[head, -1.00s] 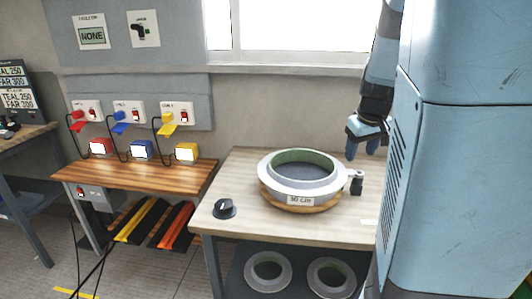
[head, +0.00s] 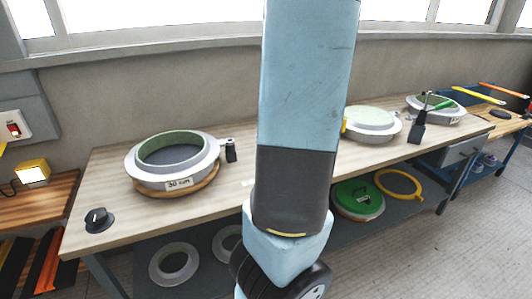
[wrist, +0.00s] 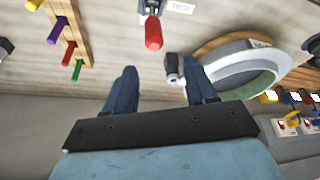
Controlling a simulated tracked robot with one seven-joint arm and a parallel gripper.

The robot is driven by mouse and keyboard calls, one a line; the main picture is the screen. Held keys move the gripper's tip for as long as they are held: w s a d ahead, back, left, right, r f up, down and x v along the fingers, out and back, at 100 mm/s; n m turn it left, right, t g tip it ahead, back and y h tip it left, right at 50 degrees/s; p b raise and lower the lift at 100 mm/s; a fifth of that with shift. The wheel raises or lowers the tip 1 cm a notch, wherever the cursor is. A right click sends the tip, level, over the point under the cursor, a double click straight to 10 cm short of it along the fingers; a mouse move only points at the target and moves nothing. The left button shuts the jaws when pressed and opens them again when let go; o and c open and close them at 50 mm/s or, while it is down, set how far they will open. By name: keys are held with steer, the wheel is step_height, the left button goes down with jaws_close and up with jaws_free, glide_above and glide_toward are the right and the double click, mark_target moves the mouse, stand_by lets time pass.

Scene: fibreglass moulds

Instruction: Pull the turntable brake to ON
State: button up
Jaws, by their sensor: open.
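A red-handled lever (wrist: 153,32) on a dark base, which I take for the turntable brake, stands on the bench top in the wrist view. Its label (wrist: 181,6) is too small to read. In the head view the lever is hidden behind my arm. The ring mould (head: 172,160) sits on a round wooden turntable (head: 205,189); the mould also shows in the wrist view (wrist: 240,70). My gripper (wrist: 159,68) is open and empty, its fingers apart, with the lever beyond the fingertips and not touched. In the head view the gripper cannot be seen.
A black-topped fitting (head: 231,151) stands beside the mould; in the wrist view it (wrist: 172,68) shows between my fingers. A black knob (head: 98,218) is at the bench's left corner. A rack of coloured handles (wrist: 70,35) and more moulds (head: 370,123) are along the bench.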

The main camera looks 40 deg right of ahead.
steer(key=shift+d+x, duration=0.15)
steer(key=shift+x, duration=2.15)
steer(key=shift+d+x, duration=0.2)
steer(key=shift+x, duration=2.1)
steer(key=shift+d+x, duration=0.15)
steer(key=shift+x, duration=2.15)
steer(key=shift+s+f, duration=0.1)
steer(key=shift+s, duration=0.1)
steer(key=shift+c, duration=0.2)
jaws_close()
